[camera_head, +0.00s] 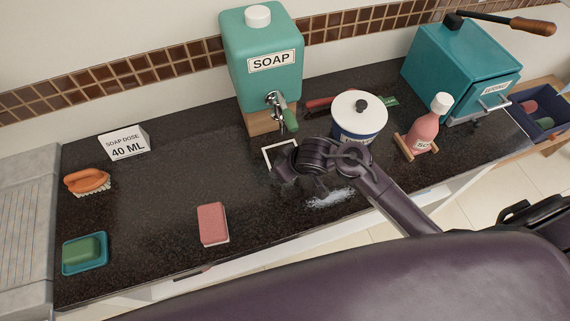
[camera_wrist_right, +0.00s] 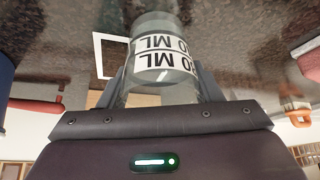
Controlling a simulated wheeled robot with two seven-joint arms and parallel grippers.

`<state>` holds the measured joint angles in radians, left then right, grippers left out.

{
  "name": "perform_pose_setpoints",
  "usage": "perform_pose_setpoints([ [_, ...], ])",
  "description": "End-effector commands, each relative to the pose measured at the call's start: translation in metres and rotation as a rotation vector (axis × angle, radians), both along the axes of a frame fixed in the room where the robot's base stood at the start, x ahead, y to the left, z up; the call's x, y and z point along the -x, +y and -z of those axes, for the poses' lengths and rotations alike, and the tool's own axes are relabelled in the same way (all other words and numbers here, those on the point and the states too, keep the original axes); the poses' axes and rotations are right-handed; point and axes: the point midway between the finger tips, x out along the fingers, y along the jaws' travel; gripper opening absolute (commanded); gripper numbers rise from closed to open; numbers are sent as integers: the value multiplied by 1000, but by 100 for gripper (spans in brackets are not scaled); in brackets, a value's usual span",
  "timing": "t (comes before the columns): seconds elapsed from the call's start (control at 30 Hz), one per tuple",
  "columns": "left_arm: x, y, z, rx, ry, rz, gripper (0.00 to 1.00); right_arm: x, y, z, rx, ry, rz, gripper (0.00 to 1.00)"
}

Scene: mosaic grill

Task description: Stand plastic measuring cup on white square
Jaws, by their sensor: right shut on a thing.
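The clear plastic measuring cup (camera_wrist_right: 150,92) has a white band with black "ML" print. It appears upside down in the right wrist view. My right gripper (camera_wrist_right: 162,85) is shut on it, with one finger on each side. In the head view, my right gripper (camera_head: 288,172) is over the counter, just in front of the white square (camera_head: 265,158), and hides the cup. The white square is an outline on the counter, partly covered by the gripper; it also shows beside the cup in the right wrist view (camera_wrist_right: 98,57). My left gripper is not in view.
The teal soap dispenser (camera_head: 262,62) with its tap (camera_head: 279,108) stands behind the square. A white pot (camera_head: 358,115) and pink bottle (camera_head: 424,125) are to the right. A pink sponge (camera_head: 213,224) lies left-front. A whitish patch (camera_head: 330,197) lies near the front edge.

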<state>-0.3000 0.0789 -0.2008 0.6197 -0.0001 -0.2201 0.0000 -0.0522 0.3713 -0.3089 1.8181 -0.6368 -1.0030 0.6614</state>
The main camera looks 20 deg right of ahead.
Motion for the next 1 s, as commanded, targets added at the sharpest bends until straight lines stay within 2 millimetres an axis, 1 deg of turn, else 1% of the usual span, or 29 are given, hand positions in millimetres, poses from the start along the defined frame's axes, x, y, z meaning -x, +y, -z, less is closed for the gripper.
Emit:
perform_pose_setpoints([
  [0.03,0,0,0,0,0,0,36,0,0,1,1,1,-1,62],
  [0.17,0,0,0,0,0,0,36,0,0,1,0,1,0,80],
  [0.2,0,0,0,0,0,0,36,0,0,1,0,1,0,81],
  [0.43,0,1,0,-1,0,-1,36,0,0,0,0,1,0,81],
  [0.57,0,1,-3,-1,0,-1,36,3,-1,-8,-1,1,0,81],
  [0.67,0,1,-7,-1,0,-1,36,10,-3,-22,-3,0,-1,81],
  [0.73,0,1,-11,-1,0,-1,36,16,-7,-35,-2,-1,0,81],
  [0.9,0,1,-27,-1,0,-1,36,33,-14,-70,-4,-1,-1,81],
  [1.0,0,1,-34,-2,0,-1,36,42,-19,-86,0,0,1,81],
])
